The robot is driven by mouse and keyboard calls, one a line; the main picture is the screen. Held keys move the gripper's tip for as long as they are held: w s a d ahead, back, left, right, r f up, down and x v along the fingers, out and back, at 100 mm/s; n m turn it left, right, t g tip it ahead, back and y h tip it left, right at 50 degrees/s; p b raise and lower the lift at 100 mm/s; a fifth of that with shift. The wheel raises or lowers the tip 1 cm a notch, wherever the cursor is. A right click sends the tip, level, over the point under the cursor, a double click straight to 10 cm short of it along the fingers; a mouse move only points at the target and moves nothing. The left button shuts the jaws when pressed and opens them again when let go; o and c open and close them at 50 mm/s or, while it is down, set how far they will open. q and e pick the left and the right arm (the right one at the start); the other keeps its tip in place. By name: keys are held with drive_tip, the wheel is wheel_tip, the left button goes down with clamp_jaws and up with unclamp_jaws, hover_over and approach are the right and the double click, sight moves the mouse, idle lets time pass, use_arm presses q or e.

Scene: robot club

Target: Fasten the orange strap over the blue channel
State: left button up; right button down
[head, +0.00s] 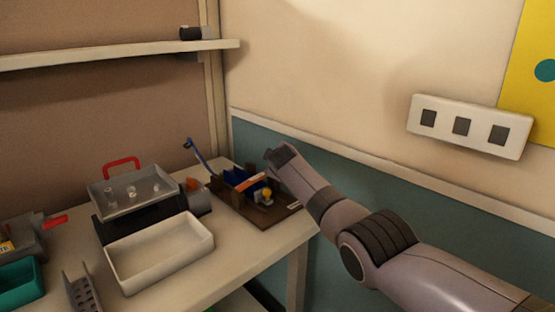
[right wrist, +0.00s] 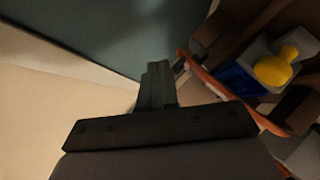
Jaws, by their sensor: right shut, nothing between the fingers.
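The blue channel (head: 236,177) sits on a dark brown board (head: 257,218) at the table's back right corner. The orange strap (head: 250,183) lies at its near side. In the right wrist view the strap (right wrist: 208,82) runs as a long curved band beside the blue part (right wrist: 238,82); whether it is latched I cannot tell. A yellow knob (right wrist: 277,68) on a grey block is close by. My right gripper (head: 274,153) is shut and empty, raised just right of the channel. Its fingers (right wrist: 156,72) appear beside the strap's end, contact unclear. My left gripper is out of view.
A thin blue upright piece (head: 199,154) rises behind the board. The wall (head: 330,95) is close behind my right gripper.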

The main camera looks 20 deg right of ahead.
drive_tip(key=shift+d+f, duration=0.1)
drive_tip(key=shift+f, duration=0.25)
drive_tip(key=shift+r, duration=0.15)
idle(0.3)
drive_tip(key=shift+r+p, duration=0.65)
drive_tip(key=shift+r, duration=0.1)
drive_tip(key=s+d+r+p, duration=0.2)
drive_tip(key=s+r+p, duration=0.3)
drive_tip(key=r, duration=0.5)
drive_tip(key=shift+s+d+r, duration=0.2)
drive_tip(key=shift+s+r, duration=0.2)
drive_tip(key=shift+s, duration=0.4)
